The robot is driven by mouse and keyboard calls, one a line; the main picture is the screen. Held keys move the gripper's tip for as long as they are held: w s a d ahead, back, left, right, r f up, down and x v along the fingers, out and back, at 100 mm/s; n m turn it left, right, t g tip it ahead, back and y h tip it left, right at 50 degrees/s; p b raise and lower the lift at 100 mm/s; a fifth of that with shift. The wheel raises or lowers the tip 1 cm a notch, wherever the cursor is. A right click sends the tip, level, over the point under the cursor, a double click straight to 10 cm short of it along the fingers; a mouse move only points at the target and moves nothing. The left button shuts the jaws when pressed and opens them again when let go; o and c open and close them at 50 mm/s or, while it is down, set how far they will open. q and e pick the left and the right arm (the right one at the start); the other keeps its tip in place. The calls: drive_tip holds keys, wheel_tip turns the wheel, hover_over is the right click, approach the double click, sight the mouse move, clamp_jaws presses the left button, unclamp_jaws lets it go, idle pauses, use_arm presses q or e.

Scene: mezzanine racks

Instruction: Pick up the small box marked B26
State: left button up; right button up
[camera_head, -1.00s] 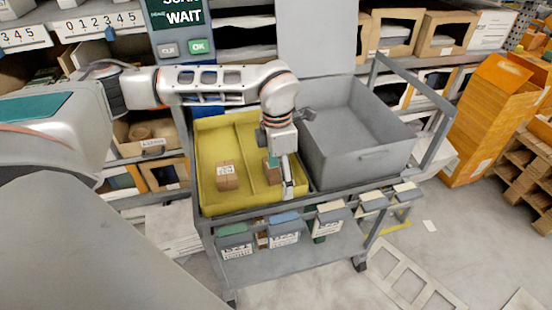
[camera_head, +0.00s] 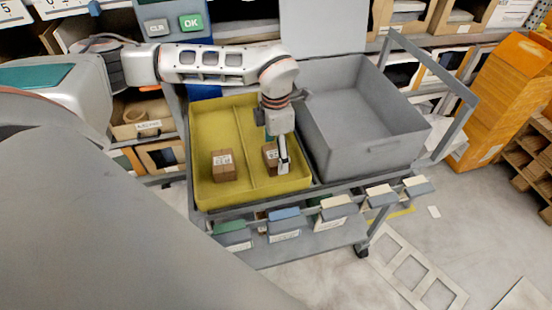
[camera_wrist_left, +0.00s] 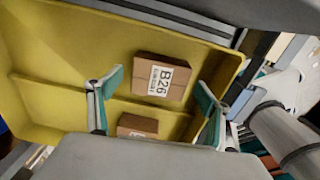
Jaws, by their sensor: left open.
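The small brown box marked B26 (camera_wrist_left: 160,78) lies label up in the right compartment of the yellow tray (camera_head: 202,140). In the head view this box (camera_head: 269,152) is partly hidden by my left gripper. My left gripper (camera_head: 284,160) is open and empty, pointing down over that compartment. In the wrist view its two teal-padded fingers (camera_wrist_left: 156,105) are spread, with the B26 box ahead between them in the picture; no contact shows. A second brown box (camera_head: 223,165) lies in the left compartment across the divider; it is partly hidden in the wrist view (camera_wrist_left: 137,125). My right gripper is out of view.
A grey crate (camera_head: 375,155), seen empty, stands right of the yellow tray on the cart. Cart rails (camera_head: 440,70) rise at the right, and label holders (camera_head: 285,225) line the front. Racks with bins (camera_head: 140,125) stand behind. Orange cartons (camera_head: 505,90) stand at far right.

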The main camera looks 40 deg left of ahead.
use_arm(q)
wheel_tip(320, 180, down, 3)
drive_tip(key=shift+r, duration=0.25)
drive_tip(key=c, duration=1.2)
